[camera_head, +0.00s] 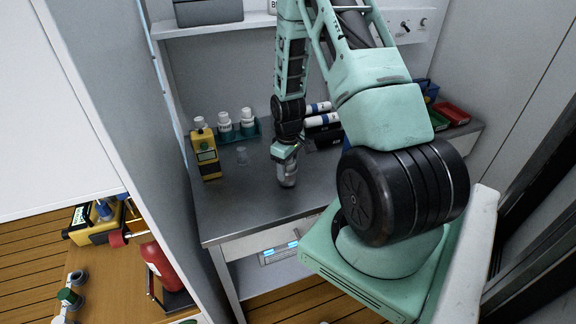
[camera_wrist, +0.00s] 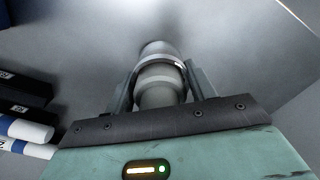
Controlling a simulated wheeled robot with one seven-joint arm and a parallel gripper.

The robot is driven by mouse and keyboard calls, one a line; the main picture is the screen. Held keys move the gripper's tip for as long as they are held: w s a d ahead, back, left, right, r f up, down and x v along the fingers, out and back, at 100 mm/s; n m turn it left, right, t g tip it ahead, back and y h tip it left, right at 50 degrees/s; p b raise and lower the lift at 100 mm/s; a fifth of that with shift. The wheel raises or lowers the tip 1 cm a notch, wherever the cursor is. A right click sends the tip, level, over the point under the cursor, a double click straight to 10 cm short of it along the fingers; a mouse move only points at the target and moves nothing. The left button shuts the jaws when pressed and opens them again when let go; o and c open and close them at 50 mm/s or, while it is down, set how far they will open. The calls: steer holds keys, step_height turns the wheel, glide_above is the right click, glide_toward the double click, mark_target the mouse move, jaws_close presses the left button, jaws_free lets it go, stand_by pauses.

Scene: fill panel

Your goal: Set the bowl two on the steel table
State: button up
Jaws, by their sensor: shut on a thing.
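The steel table (camera_head: 235,215) is a grey metal top against the back wall; its surface also fills much of the wrist view (camera_wrist: 235,60). My gripper (camera_head: 287,172) is over the middle of this table, pointing down. In the wrist view its two fingers (camera_wrist: 160,88) are shut on a grey, rounded cylindrical thing (camera_wrist: 160,75) with a lighter band. I cannot tell whether this is bowl two, or whether its far end touches the table. No other thing that is clearly a bowl shows.
The front left tabletop is clear.

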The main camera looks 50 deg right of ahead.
steer(key=shift+f, duration=0.2)
steer(key=shift+f, duration=0.2)
steer(key=o, duration=1.1)
steer(key=shift+r, duration=0.2)
